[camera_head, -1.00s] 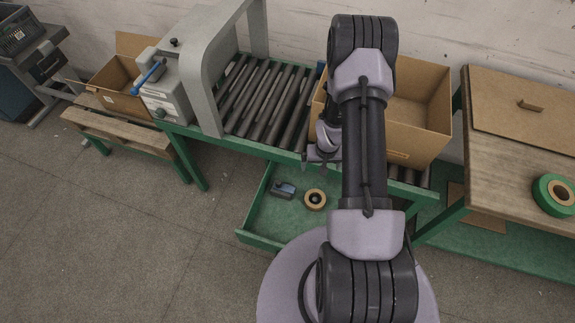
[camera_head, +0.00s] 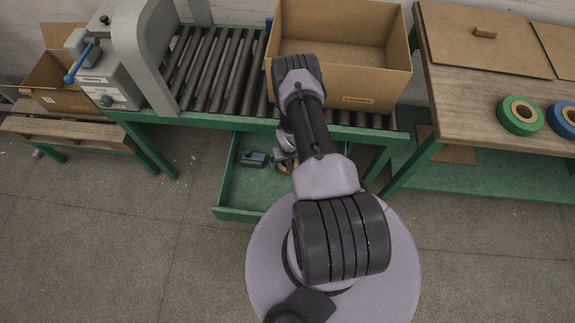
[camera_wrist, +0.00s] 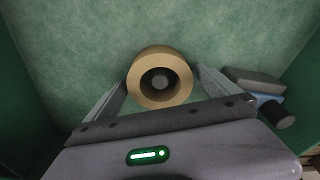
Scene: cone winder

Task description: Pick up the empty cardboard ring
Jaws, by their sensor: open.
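The cardboard ring (camera_wrist: 136,83) is tan and lies on the floor of a green drawer (camera_head: 240,214). In the wrist view it sits between the finger tips, with a dark centre and a grey round spot inside. My gripper (camera_wrist: 160,78) is open, with one finger on each side of the ring. I cannot tell whether either finger touches it. In the head view the ring (camera_head: 291,169) is mostly hidden behind my gripper and arm.
A blue-and-dark tool (camera_head: 254,158) lies left of the ring, close to one finger in the wrist view (camera_wrist: 258,84). The drawer's walls surround both. A roller conveyor (camera_head: 208,72) with a large cardboard box (camera_head: 345,88) stands above and behind. A wooden bench (camera_head: 460,95) is right.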

